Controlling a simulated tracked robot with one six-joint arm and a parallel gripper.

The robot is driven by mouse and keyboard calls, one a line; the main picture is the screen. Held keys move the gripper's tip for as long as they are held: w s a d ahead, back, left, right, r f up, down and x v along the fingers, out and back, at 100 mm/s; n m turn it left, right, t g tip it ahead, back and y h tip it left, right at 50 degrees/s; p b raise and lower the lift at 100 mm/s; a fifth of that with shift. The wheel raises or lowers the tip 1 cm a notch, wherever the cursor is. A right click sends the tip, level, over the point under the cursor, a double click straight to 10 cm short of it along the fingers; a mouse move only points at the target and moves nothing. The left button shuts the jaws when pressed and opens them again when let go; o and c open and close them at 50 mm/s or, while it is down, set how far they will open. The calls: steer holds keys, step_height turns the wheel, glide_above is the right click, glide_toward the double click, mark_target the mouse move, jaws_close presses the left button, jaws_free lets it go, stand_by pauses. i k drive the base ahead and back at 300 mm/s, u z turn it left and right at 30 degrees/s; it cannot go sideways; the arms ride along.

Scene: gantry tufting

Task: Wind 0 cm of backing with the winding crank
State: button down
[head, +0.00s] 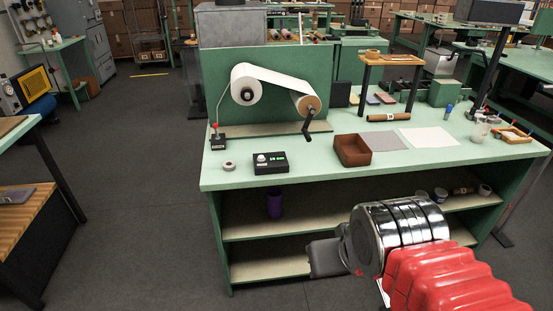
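The winding crank (308,127) is a dark handle on the end of the right-hand roll (307,103), low on its front. White backing (272,79) runs from the left white roll (247,90) across to this right roll, in front of a green upright panel. A black box (270,163) with a knob and a small green display stands on the green bench (330,174) below; the display seems to read 10 cm. My gripper (322,258) is at the lower middle, in front of the bench's shelves and well away from the crank. Its finger opening cannot be made out.
A brown open tray (352,151), grey and white sheets (428,138) and a small wooden stand (391,60) are on the bench right of the crank. A tape ring (229,166) and a red-knobbed lever box (217,140) are at left. Floor left of the bench is clear.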

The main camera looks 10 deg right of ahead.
mark_target(308, 105)
steer(key=u, duration=0.15)
steer(key=i, duration=0.85)
steer(key=z, duration=0.15)
steer(key=k, duration=0.5)
steer(key=u, duration=0.8)
steer(key=i, duration=0.45)
steer(key=z, duration=0.05)
